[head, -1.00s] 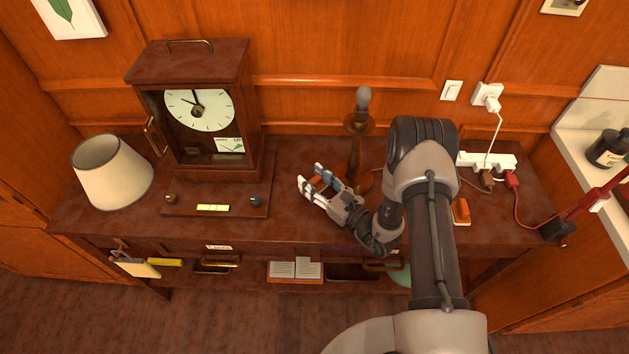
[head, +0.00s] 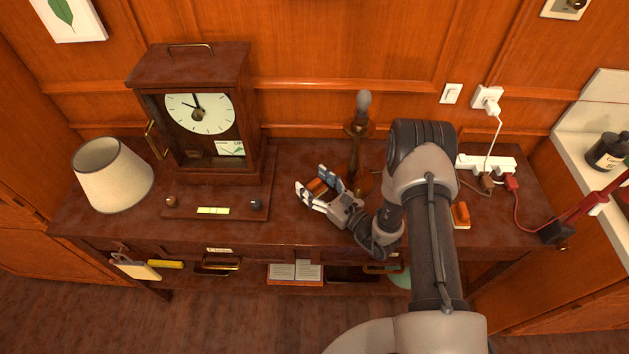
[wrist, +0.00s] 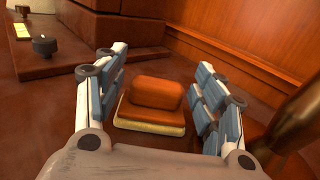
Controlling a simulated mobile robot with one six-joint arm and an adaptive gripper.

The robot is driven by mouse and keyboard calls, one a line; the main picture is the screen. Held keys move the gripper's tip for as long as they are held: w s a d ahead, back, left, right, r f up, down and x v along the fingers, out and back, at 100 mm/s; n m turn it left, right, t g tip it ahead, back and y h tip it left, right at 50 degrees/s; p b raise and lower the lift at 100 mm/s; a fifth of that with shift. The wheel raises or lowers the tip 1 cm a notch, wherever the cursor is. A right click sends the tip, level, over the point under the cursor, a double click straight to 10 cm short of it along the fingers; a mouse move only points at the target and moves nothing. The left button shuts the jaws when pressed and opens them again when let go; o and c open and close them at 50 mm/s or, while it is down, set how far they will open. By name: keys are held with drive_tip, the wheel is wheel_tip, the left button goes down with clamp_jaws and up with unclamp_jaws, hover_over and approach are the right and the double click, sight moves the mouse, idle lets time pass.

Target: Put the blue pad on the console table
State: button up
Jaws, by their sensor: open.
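My gripper (head: 310,178) is open, low over the middle of the dark console table (head: 285,228). In the wrist view an orange-brown block on a wider pad with a cream edge (wrist: 152,108) lies between the open fingers, with a gap on each side. The same block (head: 317,186) shows small between the fingers in the head view. A similar orange block on a cream base (head: 461,213) lies at the right of the table, partly hidden by my arm. I see no clearly blue pad; the blue parts are on my fingers.
A wooden clock (head: 198,120) and a lampshade (head: 112,175) stand at the left. A candlestick-like stand (head: 356,150) rises just behind my gripper. A white power strip (head: 487,164) with cords lies at the back right. A lower shelf holds an open book (head: 295,271).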

drive_tip(key=p+v, duration=0.1)
drive_tip(key=v, duration=0.9)
drive_tip(key=shift+s+d+r+p, duration=0.1)
drive_tip(key=shift+s+d+p, duration=0.1)
drive_tip(key=shift+d+p, duration=0.15)
drive_tip(key=shift+s+d, duration=0.35)
drive_tip(key=shift+s, duration=0.2)
